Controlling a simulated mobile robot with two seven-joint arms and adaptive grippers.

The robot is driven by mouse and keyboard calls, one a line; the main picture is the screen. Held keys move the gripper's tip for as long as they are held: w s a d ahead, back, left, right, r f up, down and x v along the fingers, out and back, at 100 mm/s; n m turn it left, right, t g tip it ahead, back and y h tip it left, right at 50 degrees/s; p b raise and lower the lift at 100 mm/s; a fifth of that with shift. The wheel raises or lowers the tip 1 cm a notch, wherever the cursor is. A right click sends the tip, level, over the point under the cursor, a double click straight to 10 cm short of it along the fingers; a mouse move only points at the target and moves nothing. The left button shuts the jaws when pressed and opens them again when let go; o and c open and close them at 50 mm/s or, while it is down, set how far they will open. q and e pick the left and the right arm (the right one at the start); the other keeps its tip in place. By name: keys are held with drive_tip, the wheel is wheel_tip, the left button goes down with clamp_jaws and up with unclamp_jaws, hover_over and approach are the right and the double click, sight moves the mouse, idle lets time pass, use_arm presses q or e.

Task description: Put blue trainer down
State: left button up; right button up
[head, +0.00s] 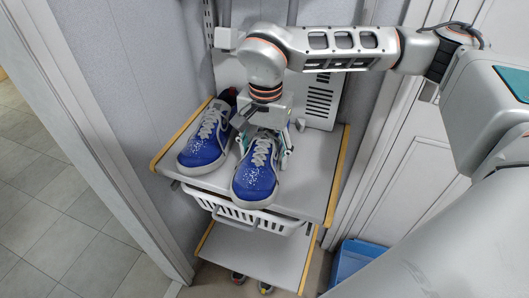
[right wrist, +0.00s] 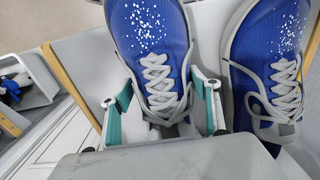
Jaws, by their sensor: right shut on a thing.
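My right gripper (head: 264,152) comes down from above, shut on a blue trainer (head: 255,184) with white speckles and grey laces. Its two fingers are on either side of the lace area, and the gripper also shows in the right wrist view (right wrist: 160,100) with the held trainer (right wrist: 148,25) between its fingers. The held trainer's toe points to the front of the upper shelf (head: 310,185). I cannot tell whether its sole touches the shelf. A second, matching blue trainer (head: 204,145) stands on the shelf just to the left. My left gripper is not in view.
A lower shelf (head: 255,255) is bare. A white vented box (head: 318,100) stands behind the trainers. A blue bin (head: 355,262) is on the floor. The shelf's right side is clear.

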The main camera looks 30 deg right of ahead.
drive_tip(key=o, duration=1.3)
drive_tip(key=shift+f, duration=0.1)
wheel_tip(320, 180, up, 12)
drive_tip(key=shift+r+p, duration=0.15)
drive_tip(key=shift+p, duration=0.3)
drive_tip(key=shift+s, duration=0.1)
